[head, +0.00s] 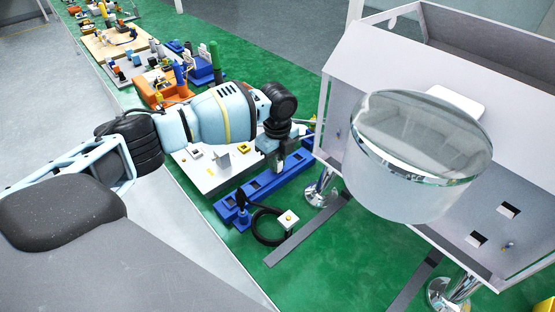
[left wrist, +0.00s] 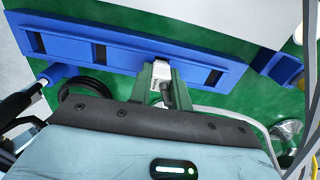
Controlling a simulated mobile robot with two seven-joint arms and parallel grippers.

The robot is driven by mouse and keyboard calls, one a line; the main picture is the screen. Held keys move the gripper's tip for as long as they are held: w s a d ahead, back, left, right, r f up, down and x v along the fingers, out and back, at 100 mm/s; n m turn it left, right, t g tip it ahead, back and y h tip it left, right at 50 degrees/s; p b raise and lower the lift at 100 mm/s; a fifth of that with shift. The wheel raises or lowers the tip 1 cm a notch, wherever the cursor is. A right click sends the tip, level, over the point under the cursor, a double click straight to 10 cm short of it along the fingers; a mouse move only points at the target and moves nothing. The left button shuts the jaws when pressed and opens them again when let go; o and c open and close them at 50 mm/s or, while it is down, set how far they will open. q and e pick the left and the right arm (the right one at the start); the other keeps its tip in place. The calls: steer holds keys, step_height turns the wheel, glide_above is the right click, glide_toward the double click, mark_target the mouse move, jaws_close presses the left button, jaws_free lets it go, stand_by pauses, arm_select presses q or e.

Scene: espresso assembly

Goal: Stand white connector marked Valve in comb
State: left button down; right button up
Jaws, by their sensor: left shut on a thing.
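The blue comb (head: 238,201) is a long slotted bar on the green mat. In the left wrist view the comb (left wrist: 68,41) runs across the top, with dark slots along it. My left gripper (head: 274,155) reaches down over the far part of the comb. In the left wrist view my left gripper (left wrist: 161,88) is shut on a white connector (left wrist: 161,72), with a dark cable below it. The connector is at the comb, in line with its slots; I cannot tell whether it is seated. Its marking is not readable. My right gripper is not in view.
A black cable coil (head: 257,228) and a small white block with a yellow top (head: 288,219) lie near the comb. The grey-white machine (head: 410,50) with its clear hopper (head: 405,185) stands to the right.

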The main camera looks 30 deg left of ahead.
arm_select(q)
steer(key=shift+f, duration=0.1)
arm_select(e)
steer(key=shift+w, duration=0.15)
arm_select(q)
steer(key=shift+f, duration=0.1)
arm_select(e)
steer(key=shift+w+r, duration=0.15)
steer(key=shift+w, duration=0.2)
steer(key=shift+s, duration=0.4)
arm_select(q)
steer(key=c, duration=1.2)
jaws_free()
steer(key=shift+c, duration=0.2)
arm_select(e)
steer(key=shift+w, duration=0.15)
